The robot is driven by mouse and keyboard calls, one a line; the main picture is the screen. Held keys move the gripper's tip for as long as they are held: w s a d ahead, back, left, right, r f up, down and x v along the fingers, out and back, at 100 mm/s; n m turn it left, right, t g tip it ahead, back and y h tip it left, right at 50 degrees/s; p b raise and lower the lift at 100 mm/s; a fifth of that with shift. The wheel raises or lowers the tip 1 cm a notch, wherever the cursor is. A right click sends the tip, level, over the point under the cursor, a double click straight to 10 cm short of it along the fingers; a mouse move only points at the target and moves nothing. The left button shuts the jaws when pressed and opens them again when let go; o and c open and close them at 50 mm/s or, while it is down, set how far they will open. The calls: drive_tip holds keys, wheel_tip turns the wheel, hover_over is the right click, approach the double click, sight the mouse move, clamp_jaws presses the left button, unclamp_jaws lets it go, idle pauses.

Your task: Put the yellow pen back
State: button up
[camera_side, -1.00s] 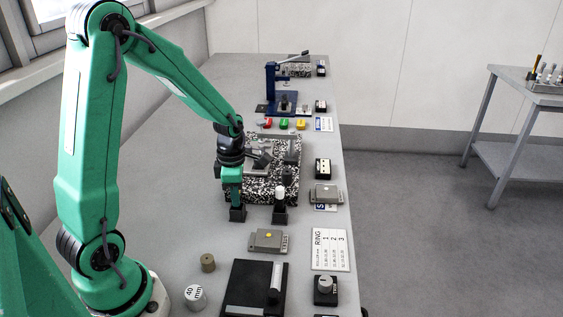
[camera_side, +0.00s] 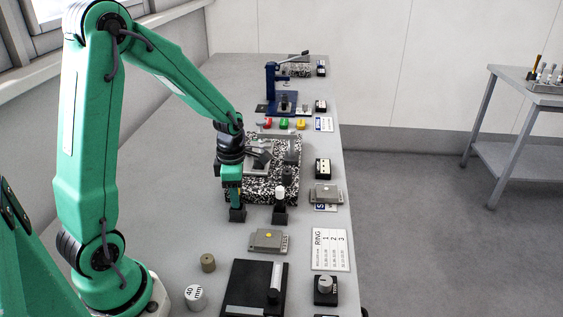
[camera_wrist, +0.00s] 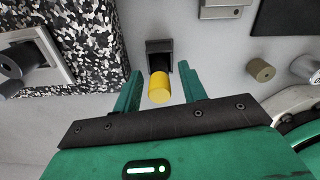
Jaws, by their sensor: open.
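The yellow pen (camera_wrist: 159,87) shows in the wrist view as a short yellow cylinder seen nearly end-on, between the two green fingers of my gripper (camera_wrist: 160,71). There is a visible gap on each side of it, so the fingers stand open around it. A dark block holder (camera_wrist: 159,48) is just beyond the pen; it also shows in the side view (camera_side: 238,215) under my gripper (camera_side: 235,195). The pen appears to stand at this holder, but how deep it sits is hidden. In the side view the fingers mostly cover the pen.
A second dark holder with a white-topped piece (camera_side: 280,195) stands close to the right. The speckled slab (camera_side: 262,191) with its fixture lies just behind. The bench left of my gripper is clear.

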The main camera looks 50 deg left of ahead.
wheel_tip(320, 180, up, 12)
drive_tip(key=shift+f, duration=0.25)
idle(0.3)
idle(0.5)
drive_tip(key=s+d+r+m+t, duration=0.2)
drive_tip(key=s+d+m, duration=0.3)
drive_tip(key=m, duration=0.9)
drive_tip(key=s+d+r+m+t, duration=0.3)
drive_tip(key=s+d+r+m, duration=0.2)
drive_tip(key=m, duration=0.9)
drive_tip(key=shift+s+m+t, duration=0.3)
drive_tip(key=shift+s+m, duration=0.1)
drive_tip(key=shift+s, duration=0.55)
drive_tip(key=shift+d+r, duration=0.1)
